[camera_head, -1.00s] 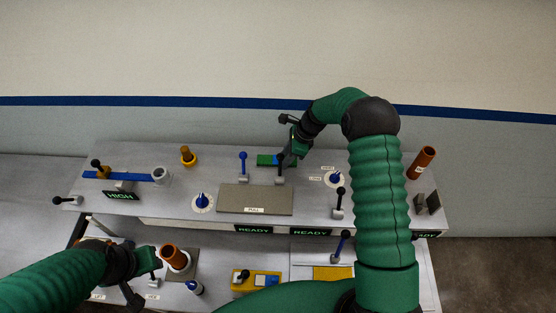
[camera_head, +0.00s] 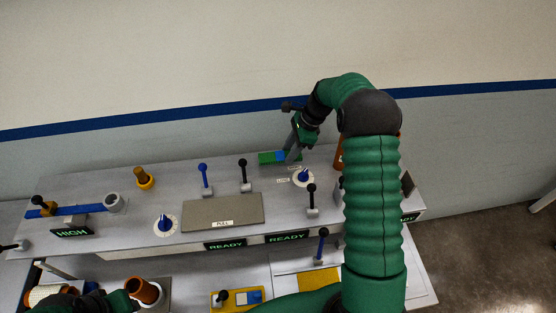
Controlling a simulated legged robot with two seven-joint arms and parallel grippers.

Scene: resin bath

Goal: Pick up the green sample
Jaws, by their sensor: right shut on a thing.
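The green sample (camera_head: 266,158) is a small flat green block with a blue part at its right end. It shows at the back edge of the upper bench, right of a black-knobbed lever. My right gripper (camera_head: 291,154) reaches down from above and is shut on its right end. I cannot tell how far it is off the bench. My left gripper (camera_head: 127,300) is at the bottom left, close beside an orange cylinder (camera_head: 146,291). Its fingers are partly hidden, so I cannot tell whether it is open or touching the cylinder.
The upper bench carries levers, including a blue one (camera_head: 204,178) and a black one (camera_head: 244,175), a grey PULL panel (camera_head: 222,213), and two dials (camera_head: 166,224). A yellow control box (camera_head: 236,299) is on the lower level.

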